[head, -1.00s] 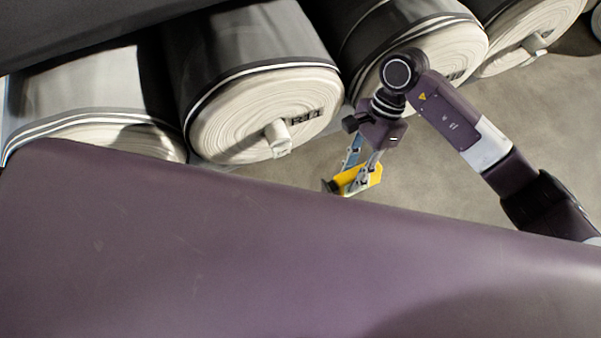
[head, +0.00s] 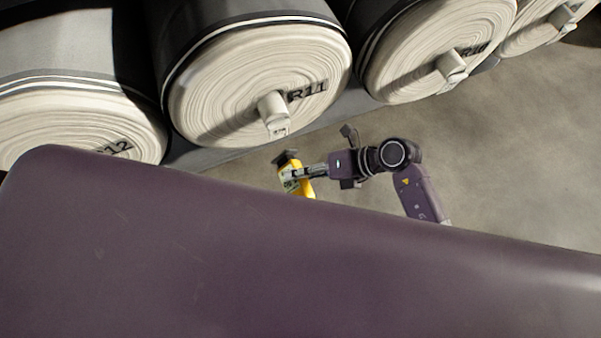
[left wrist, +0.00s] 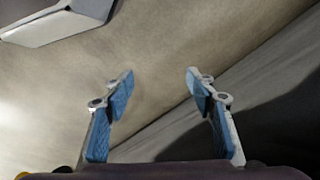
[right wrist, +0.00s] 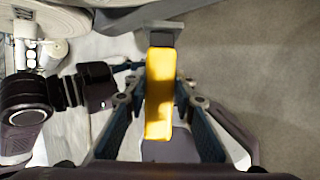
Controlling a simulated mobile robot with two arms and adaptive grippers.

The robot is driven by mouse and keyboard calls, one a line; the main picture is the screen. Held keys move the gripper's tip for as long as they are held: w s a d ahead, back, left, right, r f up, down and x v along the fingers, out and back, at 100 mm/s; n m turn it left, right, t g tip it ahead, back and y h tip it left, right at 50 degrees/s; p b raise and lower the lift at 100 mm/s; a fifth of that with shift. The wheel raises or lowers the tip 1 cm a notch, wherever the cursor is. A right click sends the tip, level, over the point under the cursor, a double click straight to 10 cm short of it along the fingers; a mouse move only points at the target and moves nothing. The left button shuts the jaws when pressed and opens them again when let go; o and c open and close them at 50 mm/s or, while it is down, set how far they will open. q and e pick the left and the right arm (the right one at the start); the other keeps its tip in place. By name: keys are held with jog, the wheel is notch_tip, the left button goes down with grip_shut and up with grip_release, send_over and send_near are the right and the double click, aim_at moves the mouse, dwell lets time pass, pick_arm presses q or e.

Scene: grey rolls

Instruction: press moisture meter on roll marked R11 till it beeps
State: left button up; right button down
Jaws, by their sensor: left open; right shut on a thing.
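The roll marked R11 (head: 225,85) shows its pale layered end face in the head view, with a white core stub (head: 273,113) sticking out beside the black R11 label (head: 307,92). My right gripper (head: 300,176) is shut on the yellow moisture meter (head: 293,179), below the R11 face in the picture and apart from it. In the right wrist view the meter (right wrist: 159,90) sits between the two fingers, its dark head (right wrist: 160,33) pointing away from the gripper. My left gripper (left wrist: 160,85) is open and empty in the left wrist view; it is not in the head view.
Roll R12 (head: 75,125) lies to the left of R11, and roll R10 (head: 425,60) to the right, with another roll (head: 535,25) beyond. Their core stubs also stick out. Grey floor (head: 480,140) is open to the right of my right arm.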

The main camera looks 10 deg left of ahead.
aim_at(292, 150)
pick_arm(q)
jog(key=shift+f, duration=0.1)
pick_arm(e)
jog(key=shift+r, duration=0.1)
jog(key=w, duration=0.1)
jog(key=w+a+b, duration=0.1)
jog(key=w+a, duration=0.1)
jog(key=shift+w+a, duration=0.25)
jog(key=shift+w, duration=0.1)
pick_arm(q)
jog(key=shift+w+r+b, duration=0.15)
jog(key=shift+r, duration=1.25)
jog(key=shift+w+r+b, duration=0.15)
jog(key=shift+r, duration=1.25)
pick_arm(e)
jog(key=shift+w+a, duration=0.35)
jog(key=shift+w, duration=0.2)
pick_arm(q)
jog(key=shift+w+r, duration=0.1)
jog(key=shift+r, duration=0.35)
pick_arm(e)
jog(key=shift+w+a, duration=0.2)
jog(key=shift+w, duration=0.1)
pick_arm(q)
jog(key=shift+s, duration=0.35)
pick_arm(e)
jog(key=shift+w+a, duration=0.1)
jog(key=shift+w, duration=0.1)
pick_arm(q)
jog(key=shift+r, duration=0.15)
